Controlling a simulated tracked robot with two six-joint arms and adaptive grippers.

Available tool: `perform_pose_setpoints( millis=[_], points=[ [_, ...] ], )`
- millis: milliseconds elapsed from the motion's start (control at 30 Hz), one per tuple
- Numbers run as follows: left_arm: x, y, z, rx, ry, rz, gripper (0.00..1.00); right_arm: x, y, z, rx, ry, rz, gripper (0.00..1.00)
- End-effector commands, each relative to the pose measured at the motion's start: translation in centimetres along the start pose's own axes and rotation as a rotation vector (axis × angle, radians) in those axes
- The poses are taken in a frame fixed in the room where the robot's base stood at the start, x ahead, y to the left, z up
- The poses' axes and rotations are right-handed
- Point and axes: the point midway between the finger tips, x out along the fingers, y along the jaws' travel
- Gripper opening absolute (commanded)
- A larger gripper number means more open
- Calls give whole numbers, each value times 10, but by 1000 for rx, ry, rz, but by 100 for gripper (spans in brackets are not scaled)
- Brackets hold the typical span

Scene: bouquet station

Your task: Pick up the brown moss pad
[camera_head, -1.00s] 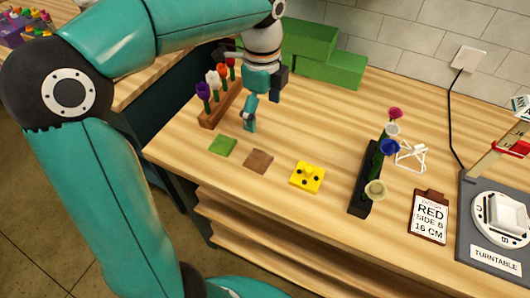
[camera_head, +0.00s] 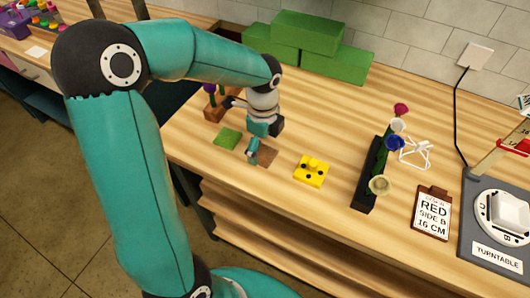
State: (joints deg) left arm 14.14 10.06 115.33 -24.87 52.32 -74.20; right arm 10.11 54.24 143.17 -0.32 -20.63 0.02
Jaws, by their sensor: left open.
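The brown moss pad (camera_head: 267,156) is a flat square lying on the wooden table, between the green moss pad (camera_head: 228,138) and a yellow block with dark holes (camera_head: 311,171). My left gripper (camera_head: 253,157) is just over the brown pad's left side and points down. Its teal finger hides part of the pad. The jaws are open with nothing seen in them. I cannot tell whether the fingertip touches the pad or the table. My right gripper is not in view.
A wooden rack (camera_head: 215,106) with flowers stands behind my left gripper, partly hidden by the arm. A black holder (camera_head: 368,178) with several flowers stands to the right, near a sign (camera_head: 432,212) and a turntable (camera_head: 500,220). Green blocks (camera_head: 318,48) are at the back.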

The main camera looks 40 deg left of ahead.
Motion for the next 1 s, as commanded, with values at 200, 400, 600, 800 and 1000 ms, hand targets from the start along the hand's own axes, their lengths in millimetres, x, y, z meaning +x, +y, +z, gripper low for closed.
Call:
perform_pose_setpoints(
  millis=[200, 400, 600, 800, 1000],
  points=[
    [16, 0, 0, -2, 1, 0, 94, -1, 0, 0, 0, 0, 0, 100],
    [16, 0, 0, -1, 0, -2, 90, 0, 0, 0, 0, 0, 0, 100],
    [16, 0, 0, -1, 0, -2, 57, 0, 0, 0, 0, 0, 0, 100],
    [16, 0, 0, 0, 0, -2, 48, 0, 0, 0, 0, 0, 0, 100],
    [15, -1, 0, 0, 0, -2, 48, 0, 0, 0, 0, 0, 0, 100]
  ],
)
